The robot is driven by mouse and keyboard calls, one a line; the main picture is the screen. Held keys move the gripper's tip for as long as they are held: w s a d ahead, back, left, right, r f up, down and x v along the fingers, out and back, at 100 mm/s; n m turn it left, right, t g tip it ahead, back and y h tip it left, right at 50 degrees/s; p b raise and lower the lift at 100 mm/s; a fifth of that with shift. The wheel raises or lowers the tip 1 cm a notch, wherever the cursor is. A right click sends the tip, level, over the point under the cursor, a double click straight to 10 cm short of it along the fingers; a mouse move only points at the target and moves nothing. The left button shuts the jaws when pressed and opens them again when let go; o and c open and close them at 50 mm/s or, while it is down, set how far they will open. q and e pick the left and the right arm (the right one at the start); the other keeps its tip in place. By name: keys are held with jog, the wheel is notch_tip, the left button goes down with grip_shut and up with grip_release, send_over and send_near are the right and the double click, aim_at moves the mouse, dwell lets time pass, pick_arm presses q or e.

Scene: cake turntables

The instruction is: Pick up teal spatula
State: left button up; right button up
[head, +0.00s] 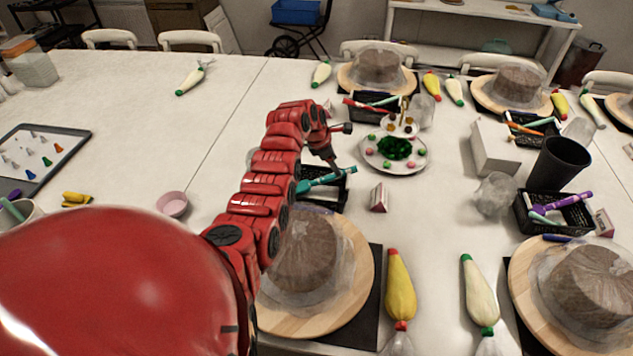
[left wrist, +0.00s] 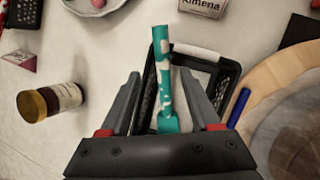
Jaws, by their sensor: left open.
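The teal spatula (head: 322,180) lies across the black basket (head: 335,200) behind the nearest cake. In the left wrist view, the spatula (left wrist: 165,85) has a teal and white speckled handle that reaches over the rim of the black basket (left wrist: 228,88). My left gripper (head: 333,160) points down just above the spatula. In the left wrist view, the open fingers of my left gripper (left wrist: 160,76) stand on either side of the spatula, with gaps on both sides. Whether the fingertips are level with it is unclear. My right gripper is not in view.
A wrapped cake on a wooden turntable (head: 358,285) stands in front of the basket. A plate of decorations (head: 412,165) is behind it. A brown jar (left wrist: 50,102) and a blue pen (left wrist: 238,108) lie near the basket. The table's left side has free room.

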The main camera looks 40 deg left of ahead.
pick_arm(q)
jog(key=shift+w+d+f, duration=0.1)
jog(key=shift+f, duration=0.15)
jog(key=shift+w+d+f+p, duration=0.15)
jog(key=shift+w+d+f, duration=0.05)
jog(key=shift+f, duration=0.25)
jog(key=shift+w+d+f+p, duration=0.15)
jog(key=shift+w+d+f, duration=0.05)
jog(key=shift+f, duration=0.2)
jog(key=shift+b+x, duration=0.9)
jog(key=shift+x, duration=0.15)
jog(key=shift+f, duration=0.15)
jog(key=shift+c, duration=0.2)
